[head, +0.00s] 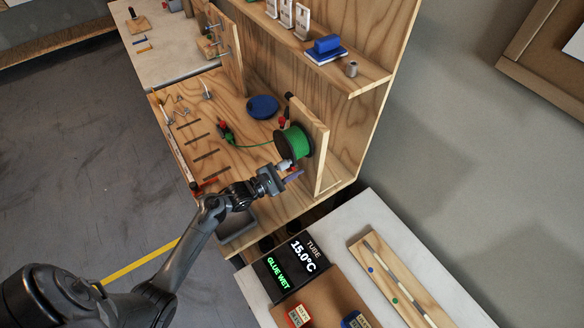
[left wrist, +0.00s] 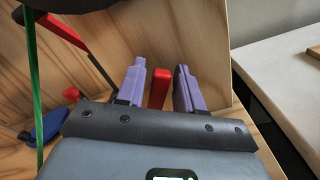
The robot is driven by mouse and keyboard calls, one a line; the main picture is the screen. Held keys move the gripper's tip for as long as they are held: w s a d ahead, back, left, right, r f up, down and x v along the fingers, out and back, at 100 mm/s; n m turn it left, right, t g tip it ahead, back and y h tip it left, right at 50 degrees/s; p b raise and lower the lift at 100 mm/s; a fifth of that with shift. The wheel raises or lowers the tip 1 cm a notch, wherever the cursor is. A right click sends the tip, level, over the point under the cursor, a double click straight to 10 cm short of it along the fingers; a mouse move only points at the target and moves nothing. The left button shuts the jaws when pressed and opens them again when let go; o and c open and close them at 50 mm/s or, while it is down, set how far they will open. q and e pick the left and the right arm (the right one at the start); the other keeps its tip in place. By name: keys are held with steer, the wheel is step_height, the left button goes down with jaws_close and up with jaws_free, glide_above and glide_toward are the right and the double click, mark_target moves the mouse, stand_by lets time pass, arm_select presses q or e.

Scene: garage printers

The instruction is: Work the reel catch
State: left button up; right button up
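The reel (head: 293,142) is a green spool with dark flanges, mounted on an upright wooden panel (head: 318,150). Part of its dark rim (left wrist: 70,4) shows at the top of the left wrist view. My left gripper (head: 292,175) is just below the reel, near the panel. In the left wrist view its two purple fingers (left wrist: 159,85) are apart, one on each side of a small upright red piece (left wrist: 160,88), which looks like the catch. Narrow gaps seem to show beside it; contact is hard to judge. My right gripper is not in view.
Green filament (left wrist: 33,90) hangs left of my gripper. A red bar with a black end (left wrist: 62,32) and a blue part (left wrist: 48,125) are nearby. A blue disc (head: 263,106) lies on the wooden bench. A black display (head: 290,266) stands below.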

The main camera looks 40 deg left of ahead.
arm_select(q)
jaws_close()
steer(key=shift+s+d+m+p, duration=0.1)
steer(key=shift+d+m+p, duration=0.15)
steer(key=shift+m+p, duration=0.5)
steer(key=shift+d+f+m+p, duration=0.2)
steer(key=shift+m+p, duration=0.15)
steer(key=shift+m, duration=0.3)
steer(key=shift+d+f+m+p, duration=0.15)
steer(key=shift+m+p, duration=0.2)
steer(key=shift+m, duration=0.25)
steer(key=m, duration=0.1)
steer(key=f+m, duration=0.1)
steer(key=m+p, duration=0.1)
steer(key=shift+s+d+f, duration=0.15)
steer(key=shift+d, duration=0.1)
steer(key=shift+d+f+m, duration=0.1)
steer(key=shift+f+m, duration=0.25)
steer(key=shift+m, duration=0.6)
steer(key=shift+f+m, duration=0.3)
steer(key=shift+m, duration=0.65)
